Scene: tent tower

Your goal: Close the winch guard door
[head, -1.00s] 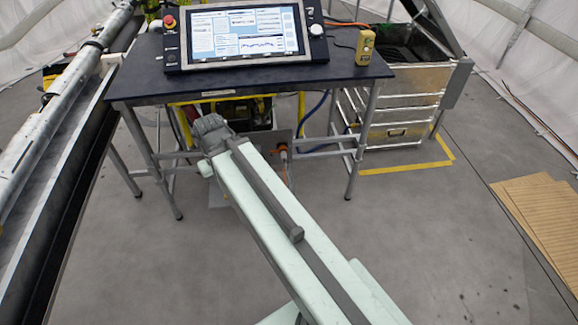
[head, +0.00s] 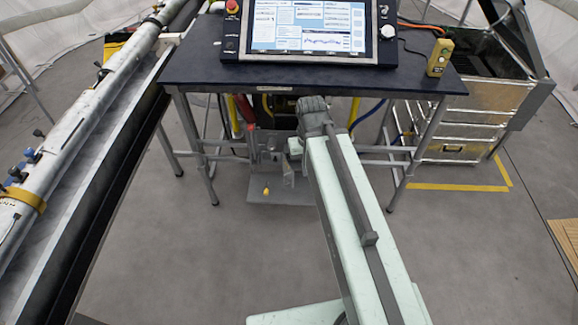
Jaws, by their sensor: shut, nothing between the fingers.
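Under the dark table, machinery with a yellow frame (head: 355,110) and a red part (head: 242,108) shows partly. A grey upright panel (head: 268,150) and a small clear piece (head: 288,178) stand there above a grey base plate (head: 283,190). I cannot tell for certain which piece is the winch guard door, or how far open it is. My arm covers part of this area. My gripper (head: 313,112) is the grey end of my pale green arm, in front of the table's underside. It is shut and holds nothing; its fingertips are hard to make out.
The dark table (head: 300,77) carries a screen console (head: 308,28) and a yellow handheld device (head: 440,57). A long metal tube on a rail (head: 70,130) runs along the left. An open metal drawer case (head: 455,115) stands right. Grey floor lies clear in front.

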